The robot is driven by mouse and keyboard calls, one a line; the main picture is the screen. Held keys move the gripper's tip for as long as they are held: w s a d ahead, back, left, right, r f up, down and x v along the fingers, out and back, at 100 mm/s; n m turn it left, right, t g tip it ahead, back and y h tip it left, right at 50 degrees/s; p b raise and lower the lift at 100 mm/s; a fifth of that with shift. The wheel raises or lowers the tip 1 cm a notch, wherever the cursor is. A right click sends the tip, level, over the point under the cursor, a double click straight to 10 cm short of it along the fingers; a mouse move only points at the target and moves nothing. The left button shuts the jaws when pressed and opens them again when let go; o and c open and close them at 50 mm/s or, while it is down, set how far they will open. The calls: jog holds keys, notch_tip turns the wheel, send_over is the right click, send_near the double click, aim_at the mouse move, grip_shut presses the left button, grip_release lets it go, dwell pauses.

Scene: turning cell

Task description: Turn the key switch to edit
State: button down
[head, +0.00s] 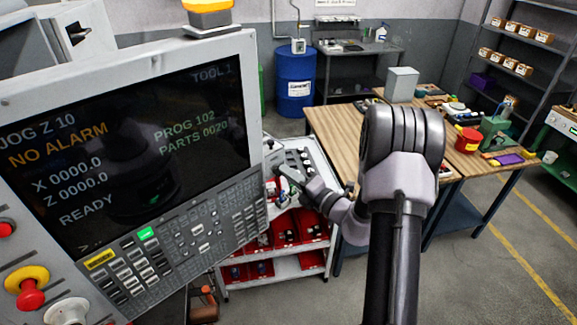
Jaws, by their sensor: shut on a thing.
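The machine's control panel (130,150) fills the left of the head view. Its screen (115,140) reads JOG Z 10, NO ALARM and READY. I cannot make out a key switch on the part of the panel in view. My arm comes up from the lower right and bends left. My gripper (281,180) is small in the picture, just right of the panel's right edge. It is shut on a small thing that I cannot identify. I cannot tell whether that thing touches the panel.
A red stop button on a yellow base (28,291) and a pale knob (66,312) are at lower left. A cart with red bins (313,225) stands behind my gripper. A wooden workbench (335,130), a blue drum (295,80) and shelves (520,45) are farther back. The right floor is clear.

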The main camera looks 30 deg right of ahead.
jog(key=shift+f+m+p, duration=0.15)
jog(key=shift+m+p, duration=1.1)
jog(key=shift+m, duration=0.55)
jog(key=c, duration=1.6)
grip_release()
jog(key=shift+o, duration=0.2)
jog(key=b+v, duration=0.3)
jog(key=v, duration=1.4)
jog(key=shift+s+b, duration=0.2)
jog(key=shift+b, duration=0.2)
jog(key=shift+f, duration=0.1)
